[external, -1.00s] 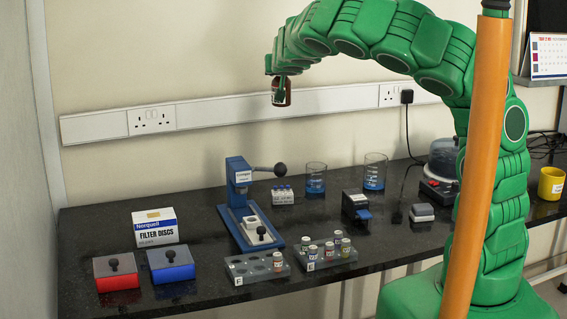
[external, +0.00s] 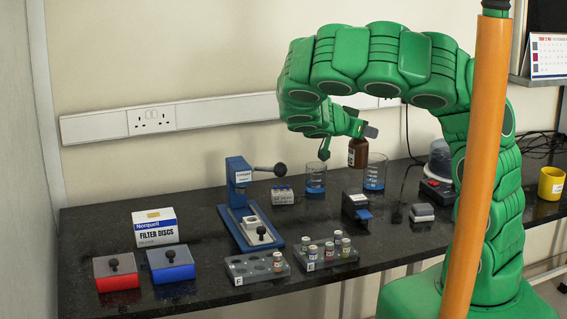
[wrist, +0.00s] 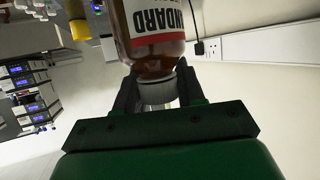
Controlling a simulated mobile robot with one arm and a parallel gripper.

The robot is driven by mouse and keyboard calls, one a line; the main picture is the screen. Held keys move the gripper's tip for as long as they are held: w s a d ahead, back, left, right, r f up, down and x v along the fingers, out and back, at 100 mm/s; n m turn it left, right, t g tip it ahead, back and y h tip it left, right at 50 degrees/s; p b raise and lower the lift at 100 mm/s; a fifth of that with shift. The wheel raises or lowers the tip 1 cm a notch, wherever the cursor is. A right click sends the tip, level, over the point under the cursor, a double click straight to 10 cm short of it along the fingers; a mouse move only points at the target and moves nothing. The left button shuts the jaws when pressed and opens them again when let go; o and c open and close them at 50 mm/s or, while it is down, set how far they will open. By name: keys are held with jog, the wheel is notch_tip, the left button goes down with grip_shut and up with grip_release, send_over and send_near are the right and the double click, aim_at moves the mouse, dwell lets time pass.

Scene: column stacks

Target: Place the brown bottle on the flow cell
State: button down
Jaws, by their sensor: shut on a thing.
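My gripper (external: 356,134) is shut on the brown bottle (external: 358,153) and holds it in the air, roughly upright, in front of the back wall. In the wrist view, my gripper's dark fingers (wrist: 157,98) are around the white cap (wrist: 158,88) of the brown bottle (wrist: 150,45), whose label partly reads "STANDARD". In the external view the bottle shows above and left of a beaker. I cannot tell for certain which bench item is the flow cell.
Two beakers with blue liquid (external: 315,178) (external: 375,172) stand near the bottle. A blue press (external: 238,190), a small pale block (external: 282,196), a black device (external: 354,205), vial racks (external: 325,252) and lidded boxes (external: 116,272) occupy the bench.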

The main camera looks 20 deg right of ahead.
aim_at(365, 163)
jog(key=shift+s+d+f+g, duration=0.2)
jog(key=shift+s+f+g, duration=0.1)
jog(key=shift+s+f, duration=0.35)
jog(key=shift+f, duration=3.7)
jog(key=c, duration=0.7)
grip_release()
